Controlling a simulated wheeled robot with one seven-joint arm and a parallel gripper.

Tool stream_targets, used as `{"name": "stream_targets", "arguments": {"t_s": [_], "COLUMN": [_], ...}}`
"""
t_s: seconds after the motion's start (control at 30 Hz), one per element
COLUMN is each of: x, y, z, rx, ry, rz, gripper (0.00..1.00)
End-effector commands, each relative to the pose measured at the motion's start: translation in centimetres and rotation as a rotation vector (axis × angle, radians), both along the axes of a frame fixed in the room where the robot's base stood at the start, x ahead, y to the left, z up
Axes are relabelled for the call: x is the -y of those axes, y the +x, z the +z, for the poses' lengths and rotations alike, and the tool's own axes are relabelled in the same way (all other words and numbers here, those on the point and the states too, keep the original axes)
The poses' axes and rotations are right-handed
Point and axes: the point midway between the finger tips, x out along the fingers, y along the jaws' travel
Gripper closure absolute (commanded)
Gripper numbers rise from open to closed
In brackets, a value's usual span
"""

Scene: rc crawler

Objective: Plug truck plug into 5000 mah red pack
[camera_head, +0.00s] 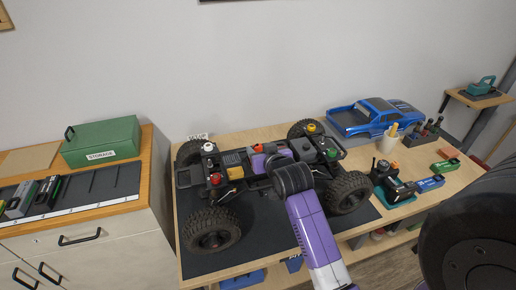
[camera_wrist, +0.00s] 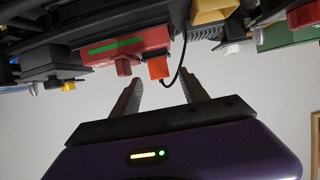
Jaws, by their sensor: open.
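In the wrist view, a red pack with a green stripe (camera_wrist: 122,46) is mounted in the truck. Its dark red connector (camera_wrist: 123,67) sticks out of the pack. The orange truck plug (camera_wrist: 158,68) is just right of that connector, apart from it, with a black cable looping from it. My gripper (camera_wrist: 161,85) is open. Its two fingers point at the truck, with the plug just beyond and between the tips in the picture. I cannot tell whether they touch it. In the head view, the truck chassis (camera_head: 213,229) stands on a dark mat; my arm hides part of it.
A blue truck body (camera_head: 375,117) lies behind right. Blue (camera_head: 430,184) and green (camera_head: 445,165) packs lie at the right, near a teal-based device (camera_head: 398,198). A cabinet at left holds a green storage box (camera_head: 102,142) and dark packs (camera_head: 47,192). Chassis parts crowd my gripper.

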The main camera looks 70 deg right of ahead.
Motion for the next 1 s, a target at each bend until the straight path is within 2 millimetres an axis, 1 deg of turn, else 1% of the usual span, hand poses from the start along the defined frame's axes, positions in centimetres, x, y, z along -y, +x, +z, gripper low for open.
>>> {"name": "stream_targets", "arguments": {"t_s": [0.03, 0.1, 0.3, 1.0], "x": [-0.7, -1.4, -2.8, -3.0], "y": [-0.5, -1.2, -2.4, -2.5], "z": [0.2, 0.6, 1.4, 1.7], "rx": [0.0, -0.001, 0.0, 0.001], "ry": [-0.001, -0.001, 0.0, -0.002], "rz": [0.001, 0.002, 0.001, 0.001], "gripper": [0.48, 0.48, 0.48, 0.48]}}
